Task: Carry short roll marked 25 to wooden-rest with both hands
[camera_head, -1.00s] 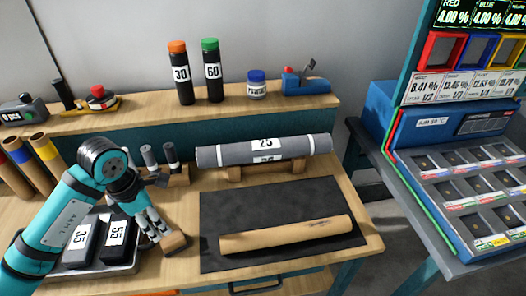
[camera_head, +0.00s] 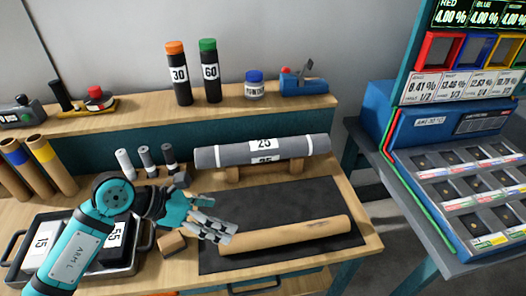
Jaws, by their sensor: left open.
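The short grey roll marked 25 (camera_head: 215,157) lies level across the wooden rest (camera_head: 232,175) at the back of the bench, with light bands near both ends. Its label faces up and forward. My left gripper (camera_head: 215,228) is open and empty, over the left part of the black mat, in front of the roll and apart from it. Its fingertips are close to the left end of the tan roll. My right gripper is out of view.
A tan roll (camera_head: 290,235) lies on the black mat (camera_head: 300,195). Small grey rolls (camera_head: 146,158) stand behind. Dark bottles (camera_head: 210,80) stand on the shelf.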

